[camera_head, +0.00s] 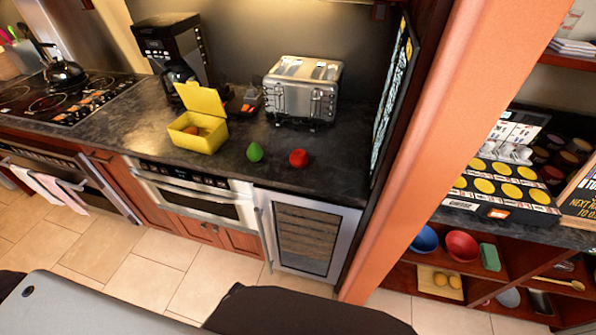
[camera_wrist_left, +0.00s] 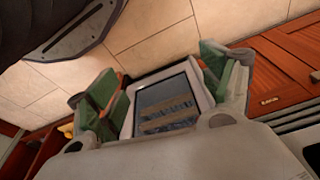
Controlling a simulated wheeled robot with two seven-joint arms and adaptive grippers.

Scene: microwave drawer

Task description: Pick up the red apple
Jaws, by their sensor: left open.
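The red apple (camera_head: 298,158) sits on the dark countertop (camera_head: 340,175), in front of the toaster, in the head view. A green pear-like fruit (camera_head: 254,152) stands to its left. My left gripper (camera_wrist_left: 160,85) shows in the left wrist view, with its green-padded fingers apart and nothing between them. Behind the fingers are the floor and the wine cooler's glass door. The apple is not visible in the left wrist view. My grippers do not show in the head view.
A yellow open lunch box (camera_head: 200,132) holds something orange-brown. A silver toaster (camera_head: 302,90) and a black coffee maker (camera_head: 172,50) stand behind. The microwave drawer (camera_head: 195,192) and wine cooler (camera_head: 305,235) sit below the counter. An orange-brown pillar (camera_head: 440,140) rises at the right.

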